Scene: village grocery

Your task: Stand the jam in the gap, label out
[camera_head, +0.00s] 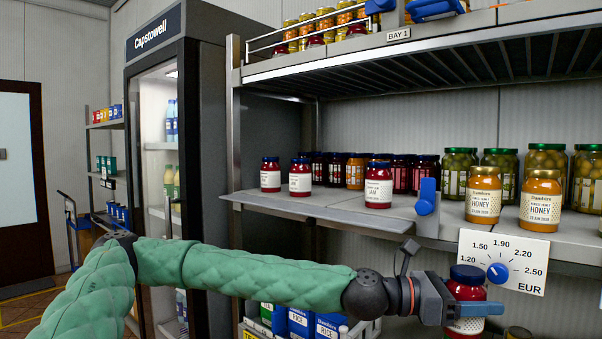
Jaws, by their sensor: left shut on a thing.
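My left gripper (462,309) is shut on a jam jar (467,291) with a dark blue lid and red contents. It holds the jar upright below and in front of the shelf edge, partly over the price card. A finger crosses the jar, and a white patch of label shows below it. On the shelf (340,208), two jam jars stand at the left (270,176) (300,178), and one jam jar (378,186) stands farther right, labels facing out. A bare front stretch lies between them; a narrower one lies between the right jar and a blue divider (427,197). My right gripper is not seen.
Honey jars (483,197) stand right of the divider, with green-lidded jars (547,160) behind. Darker jars (402,175) fill the back row. The price card (504,262) with a blue dial hangs below the shelf edge. An upper shelf (430,58) overhangs. A fridge (155,110) stands left.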

